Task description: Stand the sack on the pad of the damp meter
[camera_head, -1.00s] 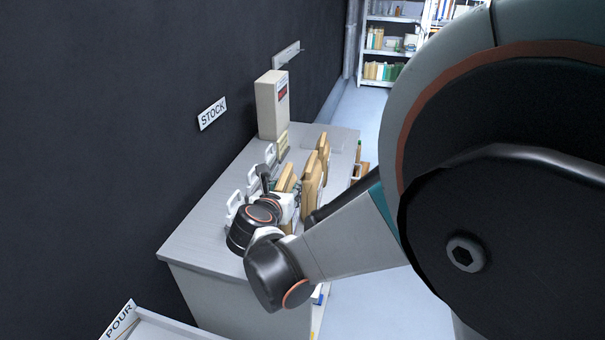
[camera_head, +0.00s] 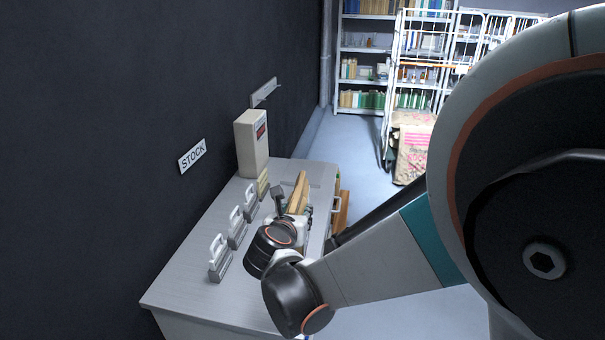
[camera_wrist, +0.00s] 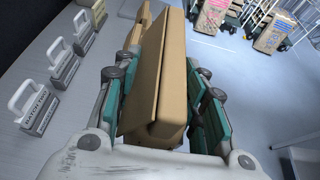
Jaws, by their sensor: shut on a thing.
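The damp meter seems to be the beige upright box (camera_head: 250,145) with a red display at the counter's back, beyond the gripper. I cannot make out its pad clearly.
Several white-handled grey blocks (camera_head: 219,258) line the left of the counter (camera_head: 185,275). Another tan sack (camera_wrist: 137,34) stands just beyond the held one. A wire trolley (camera_head: 400,105) with sacks and shelves stand farther back. The dark wall borders the left.

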